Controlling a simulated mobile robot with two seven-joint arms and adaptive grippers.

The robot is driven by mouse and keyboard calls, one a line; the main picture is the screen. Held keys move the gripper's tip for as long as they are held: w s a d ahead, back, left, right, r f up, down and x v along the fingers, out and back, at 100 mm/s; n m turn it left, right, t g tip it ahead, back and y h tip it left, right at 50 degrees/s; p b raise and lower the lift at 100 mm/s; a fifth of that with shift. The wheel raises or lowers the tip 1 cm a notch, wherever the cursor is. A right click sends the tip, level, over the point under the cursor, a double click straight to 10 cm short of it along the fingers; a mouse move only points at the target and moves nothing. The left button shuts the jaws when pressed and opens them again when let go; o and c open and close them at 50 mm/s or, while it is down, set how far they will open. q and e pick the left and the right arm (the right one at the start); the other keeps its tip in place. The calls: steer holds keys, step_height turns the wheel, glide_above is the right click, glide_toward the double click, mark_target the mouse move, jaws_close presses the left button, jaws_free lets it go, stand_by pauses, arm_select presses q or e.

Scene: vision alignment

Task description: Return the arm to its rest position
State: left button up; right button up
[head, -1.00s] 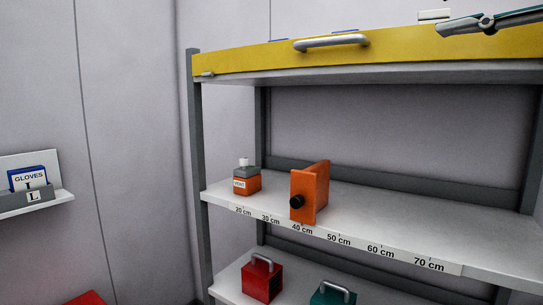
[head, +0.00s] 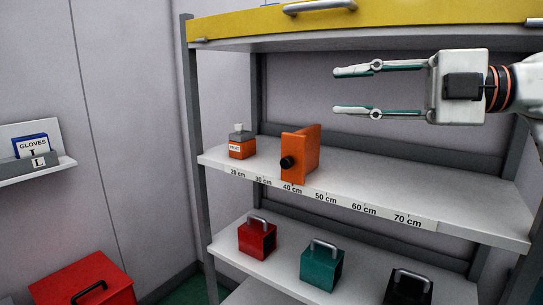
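My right gripper (head: 350,91) shows in the head view at the upper right, its arm coming in from the right edge. Its two fingers point left and are well apart, with nothing between them. It is in front of the space between the yellow top and the middle shelf (head: 380,193), and appears clear of both. An orange upright block with a black knob (head: 306,153) stands on the middle shelf to the lower left of the gripper. My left gripper is not in view.
An orange bottle with a grey top (head: 242,145) stands left of the block. The lower shelf holds a red block (head: 257,241), a teal block (head: 321,268) and a black one (head: 407,289). The yellow drawer front (head: 240,24) is above. A gloves box (head: 32,146) sits on a wall ledge at left.

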steer(key=w+d+f+m+t+h, duration=0.2)
steer(key=f+m+t, duration=0.4)
steer(key=f, duration=0.8)
steer(key=w+d+f+m+t+h, duration=0.25)
steer(key=f+m, duration=0.55)
steer(key=f, duration=0.6)
steer(key=w+d+f+m+t+h, duration=0.25)
steer(key=f+m+t, duration=0.35)
steer(key=f, duration=0.8)
steer(key=s+f+m+g+h, duration=0.2)
steer(key=s+f, duration=0.5)
steer(key=f, duration=0.4)
steer(key=s+f+m+g+h, duration=0.1)
steer(key=s+f+g, duration=0.3)
steer(key=s+f, duration=0.4)
steer(key=s+d+f+m+g+h, duration=0.1)
steer(key=s+f+m+g+h, duration=0.1)
steer(key=s+f, duration=0.6)
step_height(320, 180, down, 6)
steer(key=shift+f+m+g+h, duration=0.1)
steer(key=shift+m+g+h, duration=0.2)
steer(key=shift+g+h, duration=0.45)
